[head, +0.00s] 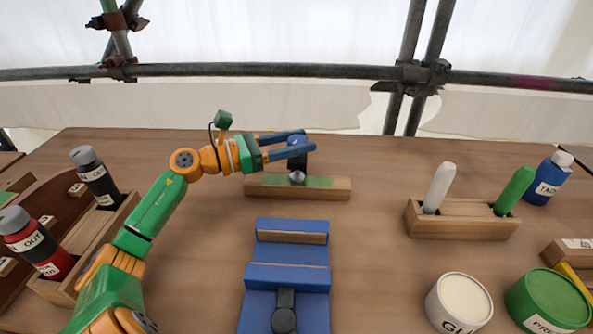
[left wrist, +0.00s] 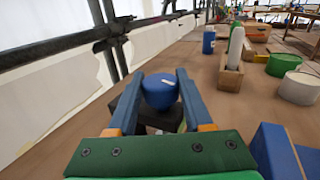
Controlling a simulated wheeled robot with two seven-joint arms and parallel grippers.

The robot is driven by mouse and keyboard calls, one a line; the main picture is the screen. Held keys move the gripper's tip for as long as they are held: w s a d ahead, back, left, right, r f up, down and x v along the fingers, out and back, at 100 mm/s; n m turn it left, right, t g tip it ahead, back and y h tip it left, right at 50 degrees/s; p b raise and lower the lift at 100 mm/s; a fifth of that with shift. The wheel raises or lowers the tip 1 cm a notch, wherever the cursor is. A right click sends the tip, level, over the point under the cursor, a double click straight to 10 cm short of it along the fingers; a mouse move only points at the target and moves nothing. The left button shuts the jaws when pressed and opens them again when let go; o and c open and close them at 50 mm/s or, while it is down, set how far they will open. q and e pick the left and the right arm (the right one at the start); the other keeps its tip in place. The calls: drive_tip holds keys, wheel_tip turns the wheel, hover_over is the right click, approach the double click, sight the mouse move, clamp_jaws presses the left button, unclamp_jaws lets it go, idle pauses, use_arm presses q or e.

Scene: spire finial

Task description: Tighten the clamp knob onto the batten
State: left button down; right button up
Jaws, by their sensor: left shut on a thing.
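The clamp knob (left wrist: 160,92) is a round blue knob with a white mark on top, seen in the left wrist view between my two blue fingers. My left gripper (head: 299,143) is shut on it, reaching in from the left. I cannot tell whether that end touches the batten. My right gripper is not in view.
A blue fixture (head: 287,273) with a dark knob-like part (head: 284,318) stands in front. A wooden holder (head: 455,222) with white and green markers is at right, near a blue bottle (head: 550,180) and two tubs (head: 462,303). Bottles (head: 95,178) stand at left. Scaffold poles (head: 250,70) are behind.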

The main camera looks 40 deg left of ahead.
use_arm(q)
drive_tip(key=shift+f+m+g+h+b, duration=0.2)
drive_tip(key=shift+m+g+h+b, duration=0.55)
drive_tip(key=shift+h, duration=0.25)
drive_tip(key=shift+r+m+g+h, duration=0.2)
drive_tip(key=shift+m+g+h, duration=0.55)
drive_tip(key=shift+h, duration=0.05)
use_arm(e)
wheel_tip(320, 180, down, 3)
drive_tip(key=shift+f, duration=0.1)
use_arm(q)
drive_tip(key=shift+f+m+g+h, duration=0.1)
drive_tip(key=shift+m+g+h, duration=0.4)
drive_tip(key=shift+g, duration=0.1)
drive_tip(key=shift+c, duration=1.5)
unclamp_jaws()
drive_tip(key=shift+w+d, duration=0.1)
